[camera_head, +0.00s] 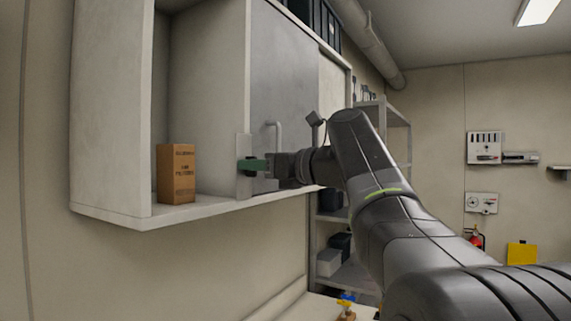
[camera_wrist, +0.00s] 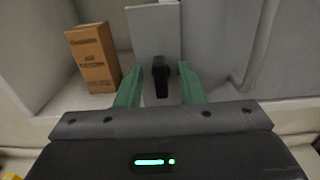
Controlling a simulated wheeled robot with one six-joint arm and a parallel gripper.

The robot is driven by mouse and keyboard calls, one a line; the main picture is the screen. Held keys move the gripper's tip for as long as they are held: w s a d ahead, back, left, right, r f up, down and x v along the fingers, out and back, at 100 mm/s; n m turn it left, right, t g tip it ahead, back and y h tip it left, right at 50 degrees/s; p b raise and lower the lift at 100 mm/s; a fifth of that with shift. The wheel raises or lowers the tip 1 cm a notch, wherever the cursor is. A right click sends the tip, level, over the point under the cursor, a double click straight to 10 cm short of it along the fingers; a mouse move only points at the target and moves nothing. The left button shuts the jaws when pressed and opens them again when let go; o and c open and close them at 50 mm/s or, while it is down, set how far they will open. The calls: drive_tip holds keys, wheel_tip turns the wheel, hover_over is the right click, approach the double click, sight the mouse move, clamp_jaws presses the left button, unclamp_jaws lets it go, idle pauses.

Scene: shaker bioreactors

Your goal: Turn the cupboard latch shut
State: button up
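The black cupboard latch (camera_wrist: 160,72) shows in the wrist view, hanging upright on a pale mounting plate (camera_wrist: 153,30). The plate also shows in the head view (camera_head: 243,185) at the left edge of the grey cupboard door (camera_head: 285,80). My gripper (camera_wrist: 157,84) is open, with one green finger on each side of the latch. Gaps show between the latch and both fingers, the wider one on the left. In the head view my gripper (camera_head: 255,165) is at the plate, and its fingers hide the latch.
A brown box (camera_head: 176,174) stands in the open compartment left of the plate. The grey door has a pale handle (camera_head: 279,137) above my gripper. A metal shelf unit (camera_head: 398,130) stands behind the arm. The wall below the cupboard is clear.

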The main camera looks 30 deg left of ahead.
clamp_jaws()
drive_tip(key=shift+n, duration=0.4)
drive_tip(key=shift+s+f+n+b, duration=0.15)
drive_tip(key=shift+n+b, duration=0.8)
drive_tip(key=shift+n, duration=3.3)
drive_tip(key=shift+f+n+b, duration=0.1)
drive_tip(key=shift+n+b, duration=0.8)
drive_tip(key=shift+n, duration=3.35)
